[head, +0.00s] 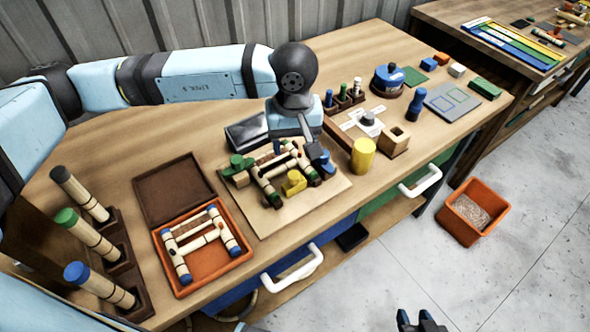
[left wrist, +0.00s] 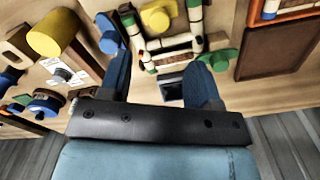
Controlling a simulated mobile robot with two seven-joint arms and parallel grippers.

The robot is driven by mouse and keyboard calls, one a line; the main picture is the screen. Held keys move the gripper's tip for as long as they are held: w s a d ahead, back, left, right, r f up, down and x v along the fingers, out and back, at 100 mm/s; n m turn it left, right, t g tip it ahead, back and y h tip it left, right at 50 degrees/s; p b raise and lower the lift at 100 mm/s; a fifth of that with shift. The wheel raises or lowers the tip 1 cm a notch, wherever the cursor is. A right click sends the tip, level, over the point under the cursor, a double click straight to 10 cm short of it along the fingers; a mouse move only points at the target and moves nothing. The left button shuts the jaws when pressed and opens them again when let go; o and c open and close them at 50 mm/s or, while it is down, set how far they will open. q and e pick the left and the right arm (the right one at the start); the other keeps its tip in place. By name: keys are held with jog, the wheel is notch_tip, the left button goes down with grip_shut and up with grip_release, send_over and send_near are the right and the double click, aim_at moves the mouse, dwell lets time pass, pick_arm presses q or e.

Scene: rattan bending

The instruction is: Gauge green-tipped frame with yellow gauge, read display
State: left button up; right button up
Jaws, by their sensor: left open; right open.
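The green-tipped frame (head: 265,185), pale rods with dark green ends, lies on a wooden board (head: 262,218) among green and blue pegs. It also shows in the left wrist view (left wrist: 153,46). A small yellow piece (head: 293,183), which looks like the yellow gauge, sits at the frame's near side; it shows in the left wrist view (left wrist: 158,15). A dark box (head: 245,131), possibly the display, stands behind the board; its reading is not legible. My left gripper (head: 302,153) is open above the frame, fingers apart and empty. My right gripper (head: 421,318) is open over the floor.
An orange tray (head: 203,280) holds a blue-tipped frame (head: 200,243). A rack (head: 125,270) with several rods stands at left. A yellow cylinder (head: 363,155) and wooden block (head: 394,141) stand right of the board. An orange bin (head: 474,211) is on the floor.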

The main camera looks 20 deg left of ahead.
aim_at(294, 174)
pick_arm(q)
notch_tip(294, 174, down, 10)
jog(key=shift+p, duration=0.35)
pick_arm(e)
jog(key=shift+w+d+r, duration=0.2)
jog(key=shift+w, duration=0.1)
pick_arm(q)
grip_shut()
jog(key=w+a+b, duration=0.2)
jog(key=a, duration=0.1)
jog(key=shift+w+f, duration=0.15)
jog(key=shift+w, duration=0.05)
jog(key=shift+c, duration=1)
grip_release()
jog(key=shift+o, duration=1)
pick_arm(e)
jog(key=shift+w+a+f, duration=0.15)
jog(key=shift+f, duration=0.5)
